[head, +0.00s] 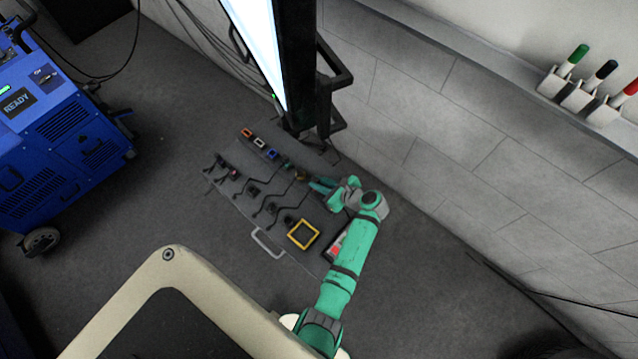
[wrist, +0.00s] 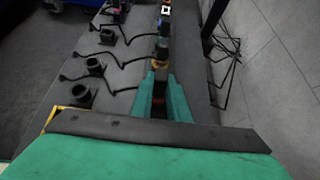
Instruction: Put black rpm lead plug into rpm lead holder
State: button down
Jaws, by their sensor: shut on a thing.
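My gripper (head: 322,186) is at the right end of the row of coloured connectors on the grey cart top. In the wrist view its green fingers (wrist: 160,92) are shut on a dark, partly reddish piece, which looks like the black rpm lead plug (wrist: 158,100); the fingers hide most of it. Several black round holders stand on the cart top to the left, the nearest one (wrist: 81,94) beside the yellow frame. I cannot tell which is the rpm lead holder. In the head view the nearest holder (head: 290,220) is small and dark.
Connectors in orange (head: 247,133), white (head: 259,142), blue (head: 272,154) and yellow (head: 301,174) line the far edge, with black leads across the top. A yellow square frame (head: 303,234) lies near the handle. A screen post (head: 298,75) and the wall stand close behind.

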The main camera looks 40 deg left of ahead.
jog(key=shift+r, duration=1.85)
jog(key=shift+s, duration=0.15)
jog(key=s+a, duration=0.1)
jog(key=s, duration=1.4)
dwell(1.7)
jog(key=shift+s+a, duration=0.1)
jog(key=shift+f, duration=1.95)
jog(key=shift+f, duration=0.2)
jog(key=shift+f, duration=0.35)
